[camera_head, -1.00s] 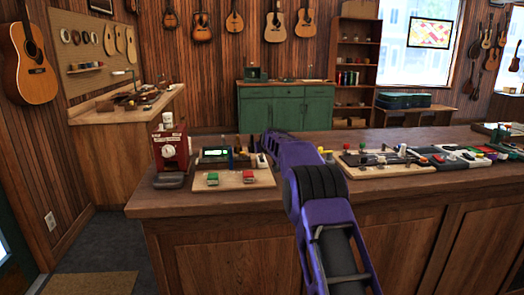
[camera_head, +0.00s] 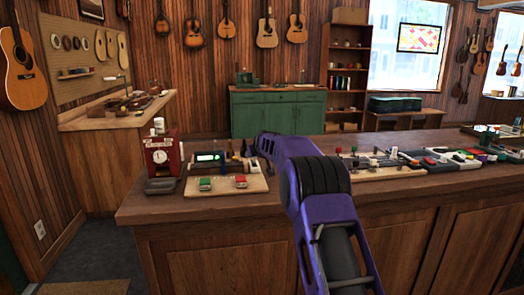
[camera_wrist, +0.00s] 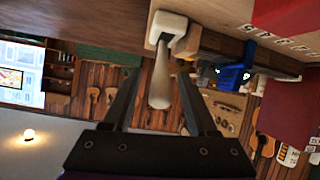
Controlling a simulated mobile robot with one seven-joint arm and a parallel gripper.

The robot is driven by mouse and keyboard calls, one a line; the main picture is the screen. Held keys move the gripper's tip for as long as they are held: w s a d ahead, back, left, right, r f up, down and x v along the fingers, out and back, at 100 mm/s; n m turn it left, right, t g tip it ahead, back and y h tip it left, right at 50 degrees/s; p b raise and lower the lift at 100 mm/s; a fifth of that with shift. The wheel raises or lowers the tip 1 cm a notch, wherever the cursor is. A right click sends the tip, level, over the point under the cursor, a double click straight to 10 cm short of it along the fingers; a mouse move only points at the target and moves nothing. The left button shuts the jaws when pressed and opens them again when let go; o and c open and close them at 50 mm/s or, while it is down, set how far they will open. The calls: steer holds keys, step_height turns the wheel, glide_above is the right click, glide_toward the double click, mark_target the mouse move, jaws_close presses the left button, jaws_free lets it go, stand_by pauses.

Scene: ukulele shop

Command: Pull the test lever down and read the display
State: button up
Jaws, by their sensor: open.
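In the wrist view a cream lever handle (camera_wrist: 160,82) hangs from a pale block (camera_wrist: 169,28) fixed to a wooden surface. My gripper (camera_wrist: 158,84) is open, with one dark finger on each side of the handle; I cannot tell whether either touches it. In the head view a small lit green display (camera_head: 208,157) sits on a board on the counter, too small to read. My purple arm reaches toward the right side of that board; my gripper and the lever cannot be made out there.
A red box with a white dial (camera_head: 161,155) stands left of the display. A green block (camera_head: 205,184) and a red block (camera_head: 240,181) sit at the board's front. More boards and parts crowd the counter (camera_head: 400,191) to the right. A blue part (camera_wrist: 233,76) is near the lever.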

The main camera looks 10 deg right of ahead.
steer(key=b+v, duration=0.1)
steer(key=v, duration=1.4)
